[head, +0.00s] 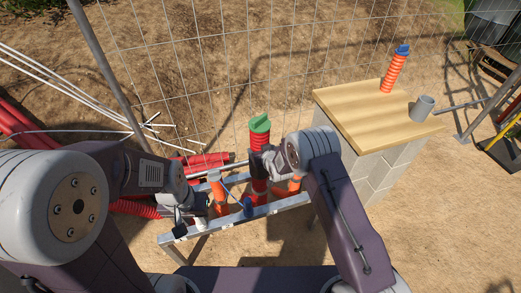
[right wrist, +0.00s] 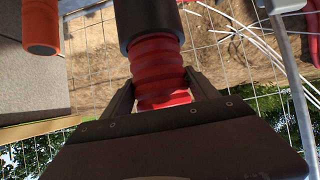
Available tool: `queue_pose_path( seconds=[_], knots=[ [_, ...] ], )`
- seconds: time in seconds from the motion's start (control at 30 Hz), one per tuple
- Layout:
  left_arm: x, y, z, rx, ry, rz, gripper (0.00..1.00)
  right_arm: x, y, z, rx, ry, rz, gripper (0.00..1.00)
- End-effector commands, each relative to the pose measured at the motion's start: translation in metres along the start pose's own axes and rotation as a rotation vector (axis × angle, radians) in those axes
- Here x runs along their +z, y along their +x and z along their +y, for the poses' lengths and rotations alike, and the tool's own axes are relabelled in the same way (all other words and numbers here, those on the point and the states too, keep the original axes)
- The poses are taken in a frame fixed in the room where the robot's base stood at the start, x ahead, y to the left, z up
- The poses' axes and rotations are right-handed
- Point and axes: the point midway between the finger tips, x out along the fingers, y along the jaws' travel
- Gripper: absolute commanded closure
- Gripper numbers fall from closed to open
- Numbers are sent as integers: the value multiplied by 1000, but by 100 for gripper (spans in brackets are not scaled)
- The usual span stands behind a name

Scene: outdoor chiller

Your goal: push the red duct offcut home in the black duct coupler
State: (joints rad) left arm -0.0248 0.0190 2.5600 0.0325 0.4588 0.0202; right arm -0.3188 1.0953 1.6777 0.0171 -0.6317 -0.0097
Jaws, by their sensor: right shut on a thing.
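The red duct offcut (right wrist: 160,72) is ribbed and sits between the two dark fingers of my right gripper (right wrist: 155,95), which is shut on it. In the right wrist view its far end meets the black duct coupler (right wrist: 147,20); how deep it sits inside I cannot tell. In the head view a ribbed red duct with a green cap (head: 260,135) stands upright by my right gripper (head: 262,162), which hides part of it. My left gripper (head: 190,212) is low at the metal frame, beside an orange duct (head: 219,198); its jaws are too small to judge.
The grey metal frame (head: 285,204) holds several upright ducts. A block-built stand with a wooden top (head: 365,110) is to the right, bearing an orange duct with a blue cap (head: 393,72) and a grey cup (head: 423,107). A wire fence is behind; red pipes lie at left.

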Motion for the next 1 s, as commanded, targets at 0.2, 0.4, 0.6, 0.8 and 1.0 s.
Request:
queue_pose_path(
  seconds=[0.2, 0.4, 0.6, 0.8, 1.0],
  knots=[
    [0, 4, 0, 0, 0, 0, 64, 3, 3, 0, 0, 0, 2, 100],
    [0, 4, 0, 0, 0, 0, 64, 3, 3, 0, 0, 0, 2, 100],
    [1, 6, 0, 0, 0, 0, 64, 5, 4, 0, 0, 0, 2, 100],
    [1, 11, 0, 0, 0, 0, 64, 10, 7, 0, 0, 0, 2, 100],
    [2, 16, 0, 0, 0, 0, 64, 15, 10, 0, 0, 0, 2, 100]
  ],
)
